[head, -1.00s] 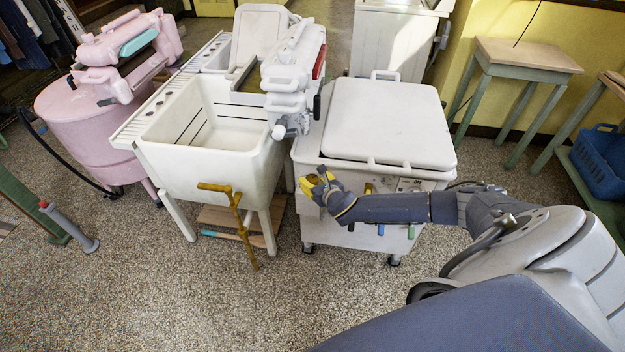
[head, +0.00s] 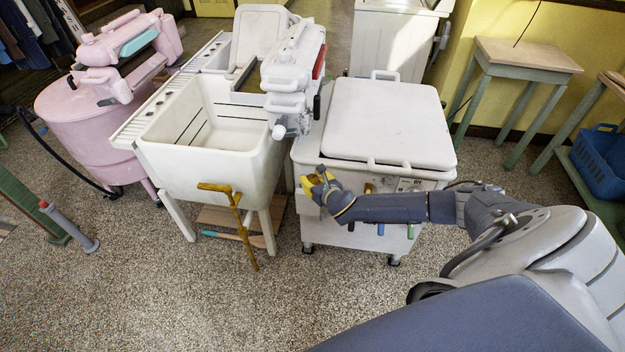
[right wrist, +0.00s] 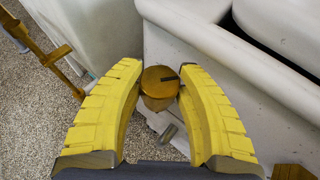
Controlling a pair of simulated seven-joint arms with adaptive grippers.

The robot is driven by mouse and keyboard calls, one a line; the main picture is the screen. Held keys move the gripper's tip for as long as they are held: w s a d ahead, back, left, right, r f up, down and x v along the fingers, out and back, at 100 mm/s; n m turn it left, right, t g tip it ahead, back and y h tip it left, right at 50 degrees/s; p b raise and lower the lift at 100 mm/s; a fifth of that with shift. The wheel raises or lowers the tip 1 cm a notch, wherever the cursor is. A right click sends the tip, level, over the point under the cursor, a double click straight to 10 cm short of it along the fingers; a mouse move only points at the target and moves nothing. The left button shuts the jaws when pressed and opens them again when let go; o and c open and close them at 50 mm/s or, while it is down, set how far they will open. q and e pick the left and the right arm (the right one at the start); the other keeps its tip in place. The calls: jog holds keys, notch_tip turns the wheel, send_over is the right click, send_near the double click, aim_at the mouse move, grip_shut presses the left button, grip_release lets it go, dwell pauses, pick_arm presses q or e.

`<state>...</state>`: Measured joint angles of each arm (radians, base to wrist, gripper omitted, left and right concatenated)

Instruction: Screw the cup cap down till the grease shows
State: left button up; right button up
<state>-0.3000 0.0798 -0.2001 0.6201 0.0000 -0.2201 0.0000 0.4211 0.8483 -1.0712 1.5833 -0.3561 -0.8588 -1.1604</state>
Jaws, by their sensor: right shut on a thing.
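The cup cap (right wrist: 158,82) is a round brass-coloured cylinder with a dark mark on its top, at the side of the white washer (head: 385,125). In the right wrist view the yellow fingers of my right gripper (right wrist: 159,80) stand on either side of it, tips at its edges. In the head view my right gripper (head: 315,181) is at the washer's front left corner, and the cap is too small to tell apart there. I cannot make out any grease. My left gripper is not in view.
A white double tub (head: 215,145) stands left of the washer, with a wringer (head: 290,80) between them. A pink washer (head: 88,125) stands far left. The speckled floor in front is mostly clear.

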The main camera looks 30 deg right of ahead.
jog(key=shift+a+m+g+h, duration=0.15)
jog(key=shift+m+g+h, duration=0.15)
jog(key=shift+m+h, duration=0.75)
jog(key=m+g+h, duration=0.2)
jog(key=m+h, duration=0.2)
jog(key=shift+f+h, duration=0.1)
jog(key=shift+h, duration=0.25)
jog(key=shift+m+g+h, duration=1.8)
jog(key=shift+m+g, duration=0.2)
jog(key=shift+m, duration=0.35)
jog(key=o, duration=0.9)
jog(key=shift+w, duration=0.1)
